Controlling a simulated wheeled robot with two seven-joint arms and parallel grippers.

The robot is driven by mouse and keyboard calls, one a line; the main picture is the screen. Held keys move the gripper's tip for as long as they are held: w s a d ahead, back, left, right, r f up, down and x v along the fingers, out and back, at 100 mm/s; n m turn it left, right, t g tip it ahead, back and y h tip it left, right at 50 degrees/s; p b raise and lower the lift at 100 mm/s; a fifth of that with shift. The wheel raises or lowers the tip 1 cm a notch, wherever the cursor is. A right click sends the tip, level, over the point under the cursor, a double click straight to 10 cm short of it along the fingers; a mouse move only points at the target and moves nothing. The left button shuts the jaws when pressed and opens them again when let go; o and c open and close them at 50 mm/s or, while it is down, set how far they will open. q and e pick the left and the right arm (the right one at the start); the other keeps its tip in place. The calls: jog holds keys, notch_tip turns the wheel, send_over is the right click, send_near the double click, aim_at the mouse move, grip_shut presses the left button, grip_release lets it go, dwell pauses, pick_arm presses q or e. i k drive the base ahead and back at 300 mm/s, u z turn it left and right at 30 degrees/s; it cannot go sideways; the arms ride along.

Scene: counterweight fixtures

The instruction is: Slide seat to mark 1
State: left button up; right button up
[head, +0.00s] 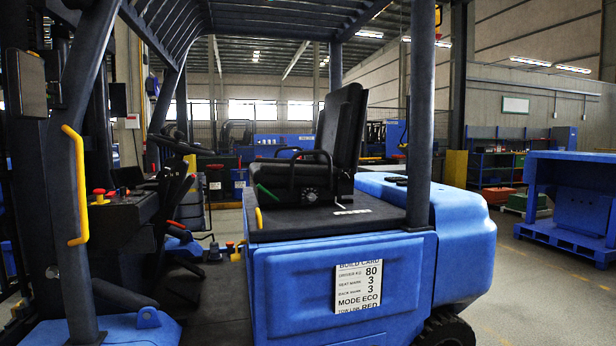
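The black seat (300,182), with an upright, slightly tilted backrest (346,130), sits on the dark top of the blue forklift body (290,285). A green lever (268,192) shows at the seat's front left. A small pale marking (350,211) lies on the deck just below the seat; it is too small to read, so I cannot tell which mark the seat is at. Neither of my grippers is in view.
A dark pillar (420,120) stands right of the seat, and a front pillar with a yellow handle (76,185) stands at left. The steering console (115,215) has a red knob (99,192). A blue metal frame (575,200) stands at right, with open floor before it.

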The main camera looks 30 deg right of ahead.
aim_at(291, 180)
jog(key=z, duration=1.4)
jog(key=i, duration=1.6)
jog(key=u, duration=0.9)
